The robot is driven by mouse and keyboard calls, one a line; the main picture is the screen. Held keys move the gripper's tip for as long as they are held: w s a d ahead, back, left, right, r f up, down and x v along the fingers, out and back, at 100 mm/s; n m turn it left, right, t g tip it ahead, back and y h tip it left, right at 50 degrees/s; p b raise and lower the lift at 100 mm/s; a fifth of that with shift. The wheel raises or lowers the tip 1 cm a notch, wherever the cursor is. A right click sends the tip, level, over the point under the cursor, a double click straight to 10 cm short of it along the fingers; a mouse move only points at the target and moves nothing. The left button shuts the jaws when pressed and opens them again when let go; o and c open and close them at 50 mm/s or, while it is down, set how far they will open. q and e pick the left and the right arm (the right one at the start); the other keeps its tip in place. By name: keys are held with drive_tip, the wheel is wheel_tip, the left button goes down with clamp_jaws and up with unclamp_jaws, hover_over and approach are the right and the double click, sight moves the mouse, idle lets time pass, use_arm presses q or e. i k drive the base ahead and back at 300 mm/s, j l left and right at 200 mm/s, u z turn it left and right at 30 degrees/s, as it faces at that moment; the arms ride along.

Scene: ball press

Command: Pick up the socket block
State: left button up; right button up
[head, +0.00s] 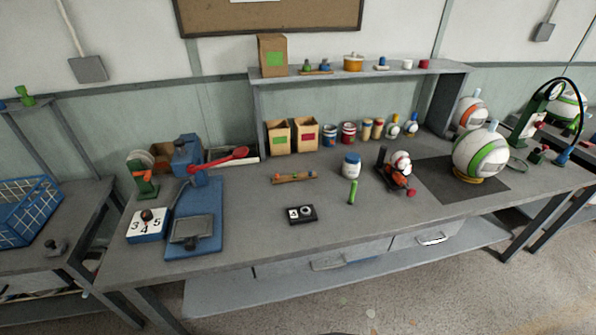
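A small black block (300,214) lies flat near the middle front of the workbench. It has a white "4" and a pale ring around a round hollow, and looks like the socket block. Nothing touches it. A blue press (190,165) with a red lever stands at the left of the bench on a blue base. A white block (148,226) marked 3, 4 and 5, with a dark and red knob or ball on top, sits left of the press base. Neither of my grippers is in view.
A green stick (352,192) and a white-blue jar (351,166) stand right of the black block. A wooden strip with small coloured pieces (295,178) lies behind it. A large striped ball (481,153) rests on a dark mat (435,185). Bench space (270,240) before the block is clear.

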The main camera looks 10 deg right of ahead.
sight(297, 216)
drive_tip(key=i+z, duration=0.15)
drive_tip(key=i, duration=0.35)
drive_tip(key=i+j+z, duration=0.15)
drive_tip(key=i, duration=0.3)
